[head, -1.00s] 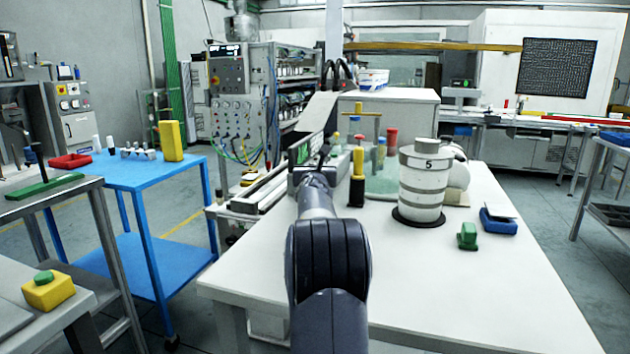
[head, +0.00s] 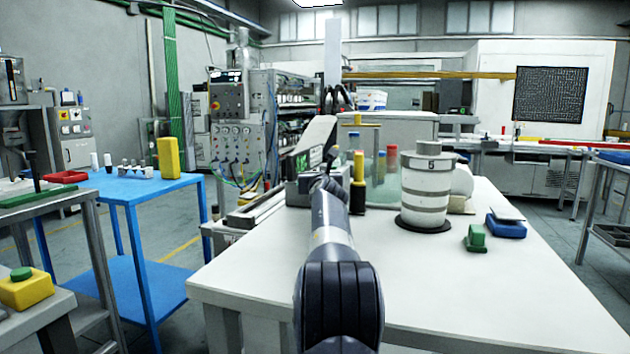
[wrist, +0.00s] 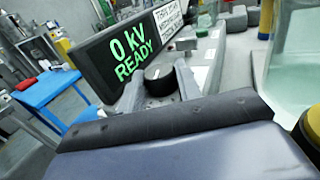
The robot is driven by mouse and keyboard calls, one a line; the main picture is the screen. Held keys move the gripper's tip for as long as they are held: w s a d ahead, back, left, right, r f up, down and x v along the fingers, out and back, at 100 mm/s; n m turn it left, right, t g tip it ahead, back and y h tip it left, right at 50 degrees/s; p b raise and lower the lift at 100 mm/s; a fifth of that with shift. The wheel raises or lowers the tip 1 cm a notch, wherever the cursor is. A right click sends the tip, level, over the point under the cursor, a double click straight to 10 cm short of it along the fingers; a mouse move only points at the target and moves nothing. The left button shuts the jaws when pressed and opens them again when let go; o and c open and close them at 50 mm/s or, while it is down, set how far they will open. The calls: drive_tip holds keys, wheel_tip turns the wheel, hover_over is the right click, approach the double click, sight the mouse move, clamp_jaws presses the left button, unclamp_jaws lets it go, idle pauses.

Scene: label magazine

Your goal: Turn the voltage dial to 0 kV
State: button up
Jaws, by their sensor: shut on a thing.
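The voltage dial (wrist: 158,71) is a dark round knob on a grey unit, seen in the wrist view just below the display. The display (wrist: 130,48) is a dark panel with green text reading "0 KV READY". My gripper (wrist: 160,82) is shut on the dial, one finger on each side of it. Part of the dial is hidden by the fingers. In the head view my arm hides the dial, and the display (head: 303,162) shows only as a small dark green-lit panel at the back left of the white table (head: 430,285).
A striped canister (head: 426,185) marked 5 stands on the table to the right of my arm. A yellow-and-black cylinder (head: 358,185) stands close to my arm. A green block (head: 475,238) and a blue box (head: 505,229) sit farther right. The table's front is clear.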

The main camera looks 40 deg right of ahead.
drive_tip(key=shift+f, duration=0.1)
drive_tip(key=o, duration=1)
drive_tip(key=shift+s, duration=0.1)
drive_tip(key=shift+c, duration=0.2)
drive_tip(key=b+v, duration=0.3)
drive_tip(key=v, duration=0.8)
